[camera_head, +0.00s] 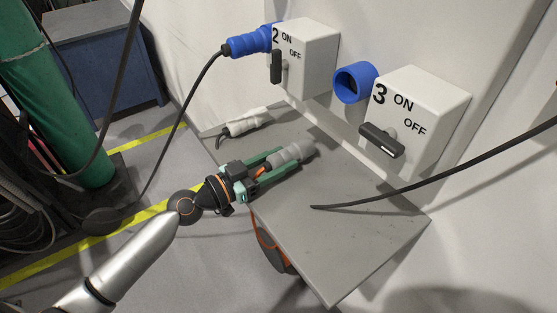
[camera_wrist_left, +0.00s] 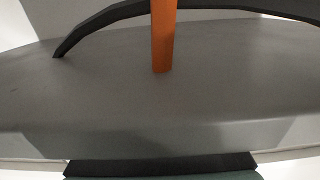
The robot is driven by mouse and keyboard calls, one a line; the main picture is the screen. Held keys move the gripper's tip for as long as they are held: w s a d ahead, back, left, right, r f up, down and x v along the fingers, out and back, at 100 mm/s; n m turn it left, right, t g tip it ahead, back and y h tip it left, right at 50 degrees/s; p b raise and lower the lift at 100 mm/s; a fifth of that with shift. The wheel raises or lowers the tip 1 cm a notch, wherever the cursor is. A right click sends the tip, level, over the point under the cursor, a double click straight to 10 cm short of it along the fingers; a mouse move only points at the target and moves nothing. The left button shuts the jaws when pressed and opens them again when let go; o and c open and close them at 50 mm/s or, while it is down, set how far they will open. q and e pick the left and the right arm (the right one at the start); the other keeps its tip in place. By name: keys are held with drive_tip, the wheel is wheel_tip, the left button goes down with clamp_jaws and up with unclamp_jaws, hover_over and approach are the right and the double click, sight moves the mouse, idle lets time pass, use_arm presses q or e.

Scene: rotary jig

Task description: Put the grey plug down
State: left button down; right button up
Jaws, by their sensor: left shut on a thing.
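The grey plug (camera_head: 291,153) is between the green fingers of my left gripper (camera_head: 287,160) in the head view, and the gripper is shut on it. The plug lies roughly level over the grey shelf (camera_head: 345,245), its nose pointing to the back right. I cannot tell whether it touches the shelf. The left wrist view shows a broad grey surface (camera_wrist_left: 110,90) with an orange strip (camera_wrist_left: 163,40) in front of it; the plug cannot be made out there. My right gripper is in neither view.
A pale plug (camera_head: 245,122) lies at the shelf's back left. A blue plug (camera_head: 248,43) sits in switch box 2 (camera_head: 308,55). The blue socket (camera_head: 354,83) of box 3 (camera_head: 425,110) is empty. A black cable (camera_head: 400,188) crosses the shelf's right side. The front shelf is clear.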

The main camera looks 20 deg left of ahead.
sight(264, 170)
use_arm(q)
drive_tip(key=shift+f, duration=0.2)
drive_tip(key=shift+c, duration=1.7)
unclamp_jaws()
drive_tip(key=shift+r, duration=0.1)
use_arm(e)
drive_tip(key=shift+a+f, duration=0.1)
use_arm(q)
drive_tip(key=shift+r, duration=0.1)
drive_tip(key=shift+s+a, duration=0.1)
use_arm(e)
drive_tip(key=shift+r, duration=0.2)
use_arm(q)
drive_tip(key=v, duration=0.1)
drive_tip(key=b+v, duration=0.1)
drive_tip(key=v, duration=0.1)
drive_tip(key=b+v, duration=0.1)
drive_tip(key=shift+s+a+f, duration=0.2)
drive_tip(key=shift+f, duration=0.1)
drive_tip(key=b+v, duration=0.4)
drive_tip(key=v, duration=0.3)
drive_tip(key=shift+r, duration=0.4)
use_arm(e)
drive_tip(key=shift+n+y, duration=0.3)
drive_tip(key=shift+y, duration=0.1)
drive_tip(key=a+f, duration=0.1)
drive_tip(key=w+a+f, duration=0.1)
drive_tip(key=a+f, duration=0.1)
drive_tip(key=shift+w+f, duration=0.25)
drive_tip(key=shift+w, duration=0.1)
